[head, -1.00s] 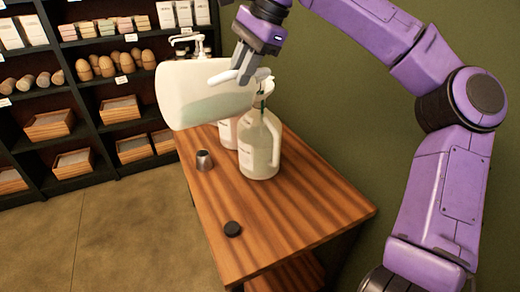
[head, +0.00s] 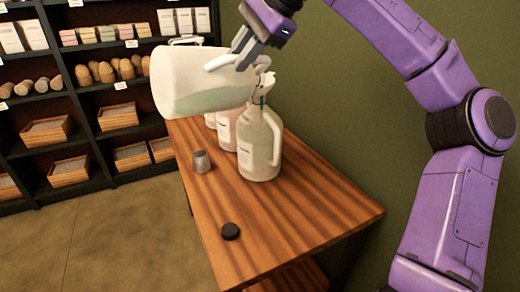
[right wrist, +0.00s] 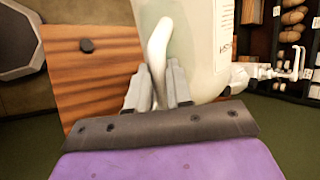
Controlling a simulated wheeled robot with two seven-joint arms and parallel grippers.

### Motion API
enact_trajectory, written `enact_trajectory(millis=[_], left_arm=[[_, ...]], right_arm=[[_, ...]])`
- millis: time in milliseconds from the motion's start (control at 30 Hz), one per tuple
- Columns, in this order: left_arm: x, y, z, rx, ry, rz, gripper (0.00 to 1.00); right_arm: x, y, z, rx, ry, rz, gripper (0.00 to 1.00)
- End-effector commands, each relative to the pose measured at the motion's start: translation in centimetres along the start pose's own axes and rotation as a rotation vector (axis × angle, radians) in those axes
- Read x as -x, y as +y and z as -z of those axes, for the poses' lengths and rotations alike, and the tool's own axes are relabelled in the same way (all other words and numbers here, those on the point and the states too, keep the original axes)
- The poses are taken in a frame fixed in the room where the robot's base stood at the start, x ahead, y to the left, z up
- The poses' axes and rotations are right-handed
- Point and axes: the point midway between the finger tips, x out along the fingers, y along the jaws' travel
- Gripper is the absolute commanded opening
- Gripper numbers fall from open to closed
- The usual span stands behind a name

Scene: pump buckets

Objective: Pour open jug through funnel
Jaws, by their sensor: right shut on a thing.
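My right gripper (head: 240,52) is shut on the handle of a translucent white jug (head: 185,80). The jug is held tilted well over above the table, its base toward the left, with pale green liquid inside. In the right wrist view the fingers (right wrist: 158,88) close around the jug's handle (right wrist: 160,45). A second jug (head: 258,150) stands upright on the table below the held jug's right end. A small funnel (head: 262,85) shows at its top; whether the held jug's mouth touches it I cannot tell. My left gripper is out of view.
The wooden table (head: 290,215) bears a small grey metal cup (head: 201,162) and a black cap (head: 230,231). More pale bottles (head: 226,130) stand behind the upright jug. A dark shelf (head: 90,100) stands at the back left, and a green wall is on the right.

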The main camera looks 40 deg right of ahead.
Motion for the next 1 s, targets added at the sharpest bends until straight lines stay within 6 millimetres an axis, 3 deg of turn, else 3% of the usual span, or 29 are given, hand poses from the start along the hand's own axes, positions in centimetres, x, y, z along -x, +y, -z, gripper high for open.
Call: enact_trajectory(millis=[400, 767, 1000], left_arm=[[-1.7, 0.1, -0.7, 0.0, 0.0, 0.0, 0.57], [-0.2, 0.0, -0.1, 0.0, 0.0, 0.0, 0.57], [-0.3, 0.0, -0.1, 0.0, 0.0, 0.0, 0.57]], right_arm=[[0.2, 0.0, 0.0, 0.012, -0.008, 0.079, 0.0], [-0.2, -1.5, 0.7, 0.011, -0.008, 0.08, 0.0], [-0.6, -1.5, 1.0, 0.009, -0.006, 0.08, 0.0]])
